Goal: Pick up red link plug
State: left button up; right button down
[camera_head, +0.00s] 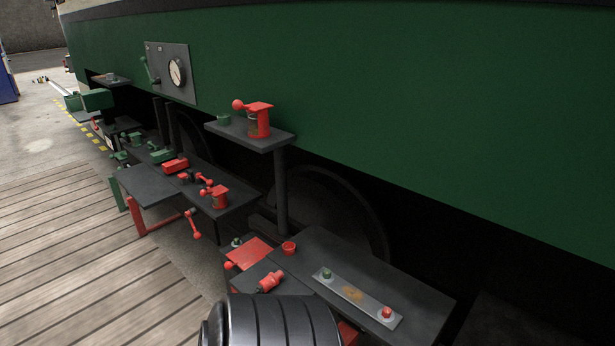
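A small red plug-shaped piece (269,282) lies on a dark plate at the front, beside a flat red plate (249,254). It looks like the red link plug, but I cannot be certain at this size. A short red round piece (289,248) stands just behind it, at the edge of the dark bench (335,262). Neither gripper shows in this view. A black ribbed part of my own arm covers the bottom centre and hides some of the bench's front.
A metal strip (353,294) with a green and a red button lies on the bench. A post carries a shelf (243,131) with a red device (258,119). More red and green parts sit on a lower bench (150,184) to the left. The green tram side (400,90) rises behind. Plank floor (90,260) is clear at left.

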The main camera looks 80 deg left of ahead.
aim_at(272, 279)
jog(key=k+l+u, duration=0.15)
jog(key=u, duration=2.5)
jog(key=z, duration=0.4)
jog(key=l+z, duration=0.1)
jog(key=z, duration=0.7)
jog(key=l+z, duration=0.1)
jog(key=z, duration=0.7)
jog(key=u, duration=2.05)
jog(key=i+l+u, duration=0.2)
jog(key=k+j, duration=0.05)
jog(key=k, duration=0.05)
